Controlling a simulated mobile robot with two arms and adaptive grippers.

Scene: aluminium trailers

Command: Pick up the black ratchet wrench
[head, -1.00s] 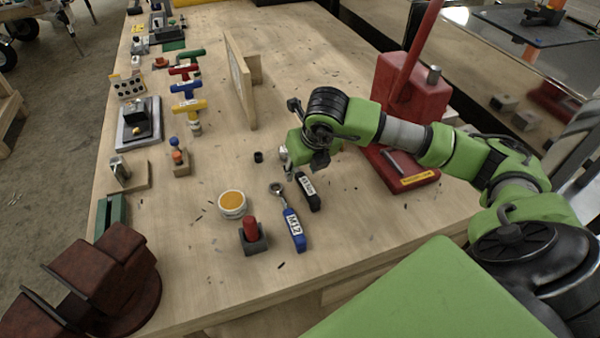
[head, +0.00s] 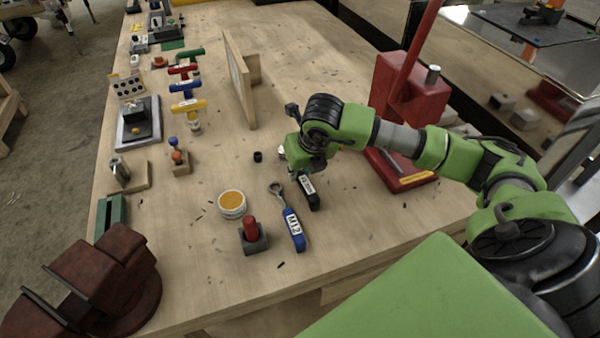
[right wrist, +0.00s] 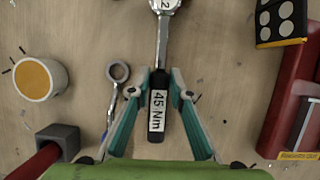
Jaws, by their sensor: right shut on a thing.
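The black ratchet wrench (head: 312,196) lies on the wooden workbench, its black handle toward the bench's front edge. In the right wrist view the wrench (right wrist: 157,113) shows a white "45 Nm" label and a silver shaft running up to a round head, cut off by the top edge. My right gripper (head: 303,172) is down over the wrench in the head view and hides part of it. In the right wrist view the teal fingers of my right gripper (right wrist: 163,78) are closed on both sides of the handle's upper end. My left gripper is not in view.
A blue M12 wrench (head: 293,229) lies close to the left. A round tub (head: 232,204) and a red-topped block (head: 252,236) stand further left. A red press (head: 402,95) stands right of the gripper. An upright wooden board (head: 240,85) stands behind.

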